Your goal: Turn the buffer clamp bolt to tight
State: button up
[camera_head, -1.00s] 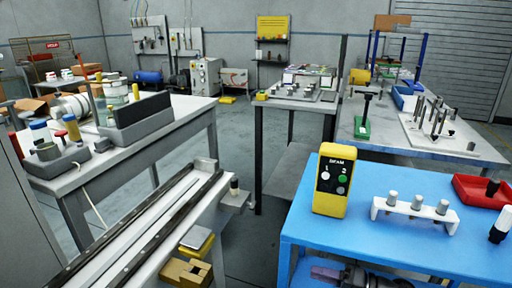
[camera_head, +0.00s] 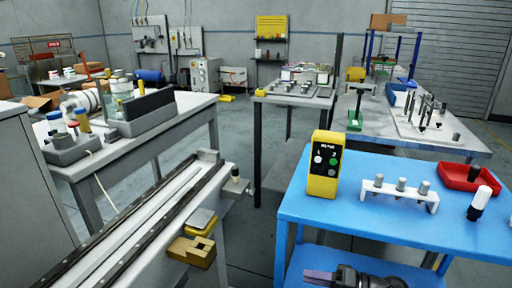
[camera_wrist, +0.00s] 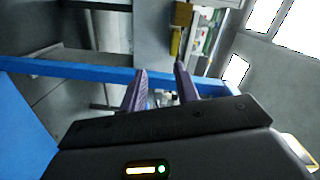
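A small post with a dark top (camera_head: 235,172) stands on a bracket at the far end of the long grey rail (camera_head: 140,215) in the head view. I cannot tell whether it is the buffer clamp bolt; no bolt is clearly recognisable. My gripper (camera_wrist: 160,70) shows in the wrist view with two purple fingers apart and nothing seen between them. In the head view my gripper (camera_head: 318,276) is low at the bottom edge, by the front of the blue table (camera_head: 400,230), well to the right of the rail and its post.
A yellow box with buttons (camera_head: 325,165), a white rack with grey pegs (camera_head: 400,192), a red tray (camera_head: 468,177) and a white-topped black bottle (camera_head: 480,203) stand on the blue table. Yellow blocks (camera_head: 193,250) sit beside the rail. Grey floor shows between rail and table.

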jog(key=s+a+f+n+g+h, duration=0.2)
jog(key=s+a+f+g+h, duration=0.2)
jog(key=s+a+f+g, duration=0.3)
jog(key=s+d+f+g+h, duration=0.2)
jog(key=s+f+h, duration=0.2)
jog(key=s+h, duration=0.25)
jog(key=w+d+r+m+t+h+p, duration=0.1)
jog(key=d+r+t+h+p, duration=0.1)
jog(key=r+p, duration=1.4)
jog(key=d+r+m+t+h+p, duration=0.1)
jog(key=r+t+h+p, duration=0.3)
jog(key=r+p, duration=1.2)
notch_tip(320, 180, up, 16)
jog(key=shift+w+d+r+t, duration=0.1)
jog(key=shift+w+d+t, duration=0.25)
jog(key=shift+d, duration=0.4)
